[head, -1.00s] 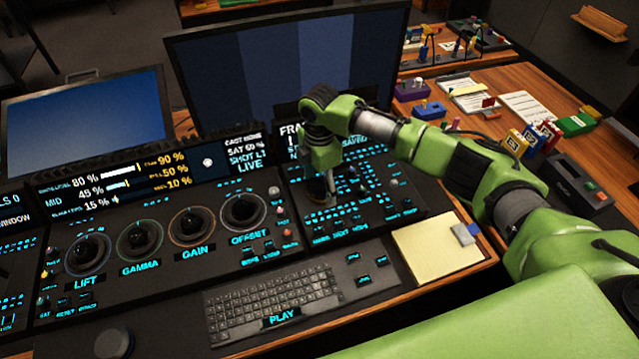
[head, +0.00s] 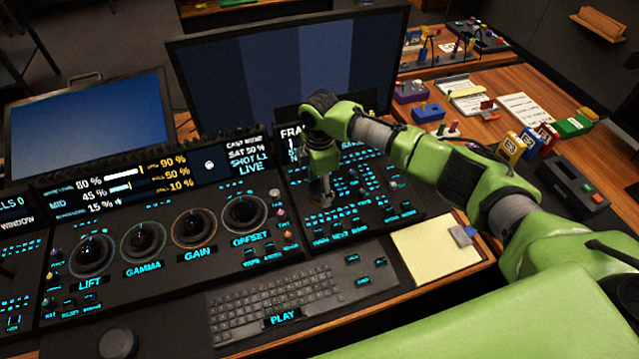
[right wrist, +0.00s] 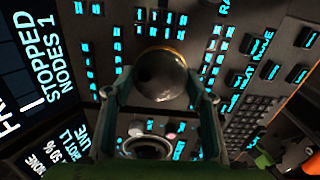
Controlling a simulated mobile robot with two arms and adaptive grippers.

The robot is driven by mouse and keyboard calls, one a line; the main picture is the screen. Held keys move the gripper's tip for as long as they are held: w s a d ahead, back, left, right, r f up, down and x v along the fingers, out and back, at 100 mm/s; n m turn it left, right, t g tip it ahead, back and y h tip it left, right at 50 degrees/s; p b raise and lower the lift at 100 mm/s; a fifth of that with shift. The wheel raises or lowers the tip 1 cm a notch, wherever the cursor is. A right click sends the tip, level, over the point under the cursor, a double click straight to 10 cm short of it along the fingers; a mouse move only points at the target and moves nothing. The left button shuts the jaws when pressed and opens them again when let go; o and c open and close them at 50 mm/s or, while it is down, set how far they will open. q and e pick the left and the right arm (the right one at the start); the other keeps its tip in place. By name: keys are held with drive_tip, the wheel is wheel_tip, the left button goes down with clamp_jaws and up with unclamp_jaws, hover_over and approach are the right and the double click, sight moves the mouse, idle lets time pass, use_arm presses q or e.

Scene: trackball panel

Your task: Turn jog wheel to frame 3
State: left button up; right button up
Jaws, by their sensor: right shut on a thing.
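The jog wheel (right wrist: 160,76) is a dark round knob with a brass-coloured rim in the right wrist view. It lies between the two fingers of my right gripper (right wrist: 162,98), which is shut on it. In the head view my right gripper (head: 323,197) points down onto the panel right of the OFFSET ring and mostly hides the wheel. The frame display (head: 292,136) behind it is partly covered by my arm; "FRA" and what looks like a 1 show. The wrist view shows "STOPPED" and "NODES 1" on the screen (right wrist: 40,75). My left gripper is not in view.
Lit buttons (head: 350,205) crowd the panel around the gripper. Four-ring controls, including the OFFSET ring (head: 244,212), lie left. A keyboard (head: 275,300) and yellow notepad (head: 435,250) lie in front. A large monitor (head: 285,65) stands behind.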

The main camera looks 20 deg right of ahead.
drive_tip(key=m+p, duration=0.2)
drive_tip(key=shift+r+m, duration=0.2)
drive_tip(key=shift+m, duration=0.2)
drive_tip(key=m+p, duration=0.2)
drive_tip(key=shift+m, duration=0.3)
drive_tip(key=shift+w+f+m+p, duration=0.1)
drive_tip(key=shift+f+m+p, duration=0.1)
drive_tip(key=shift+m+p, duration=1.75)
drive_tip(key=shift+m, duration=0.55)
drive_tip(key=shift+b, duration=0.3)
drive_tip(key=o, duration=1.1)
